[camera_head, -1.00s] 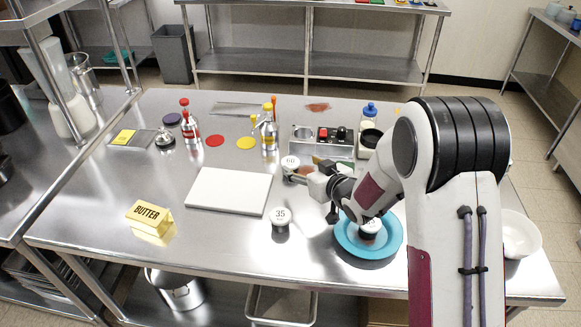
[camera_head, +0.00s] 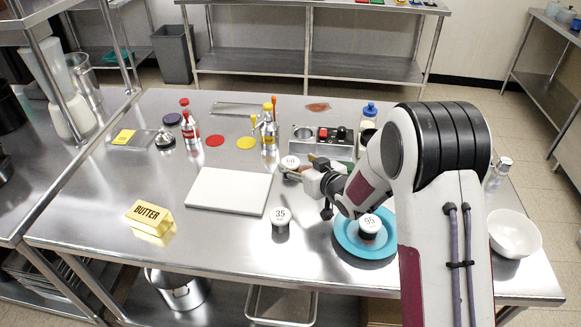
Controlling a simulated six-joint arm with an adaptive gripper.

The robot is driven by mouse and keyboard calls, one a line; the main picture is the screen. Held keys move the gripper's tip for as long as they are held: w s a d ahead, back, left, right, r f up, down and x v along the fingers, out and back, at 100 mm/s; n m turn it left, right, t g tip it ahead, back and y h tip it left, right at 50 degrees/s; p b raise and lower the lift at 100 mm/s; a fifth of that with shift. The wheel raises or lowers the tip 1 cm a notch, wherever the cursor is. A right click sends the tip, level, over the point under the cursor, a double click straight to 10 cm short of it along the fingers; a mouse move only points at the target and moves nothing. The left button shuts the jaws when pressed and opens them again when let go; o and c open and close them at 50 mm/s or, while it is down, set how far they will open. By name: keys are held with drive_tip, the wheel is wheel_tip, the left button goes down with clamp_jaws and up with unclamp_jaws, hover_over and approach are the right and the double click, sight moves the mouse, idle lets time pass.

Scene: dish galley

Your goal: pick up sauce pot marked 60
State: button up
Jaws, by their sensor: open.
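The sauce pot marked 60 (camera_head: 289,162) is a small pot with a white lid, standing on the steel counter behind the white board's right end. Its lettering is small and partly hard to read. My gripper (camera_head: 292,174) is open and close to this pot, with its fingers at the pot's front and right side. I cannot tell whether the fingers touch it or surround it. The arm comes in from the right. The lower part of the pot is partly hidden by the fingers.
A pot marked 35 (camera_head: 280,222) stands on the counter in front. A pot marked 95 (camera_head: 369,228) stands on a blue plate (camera_head: 346,246). A white board (camera_head: 229,190) lies left of my gripper. A dispenser box (camera_head: 322,142) stands behind it. A white bowl (camera_head: 514,234) is at right.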

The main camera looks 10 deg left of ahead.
sight(292, 163)
drive_tip(key=shift+w+a+f, duration=1)
drive_tip(key=shift+w, duration=0.05)
drive_tip(key=shift+x, duration=0.9)
drive_tip(key=c, duration=1.2)
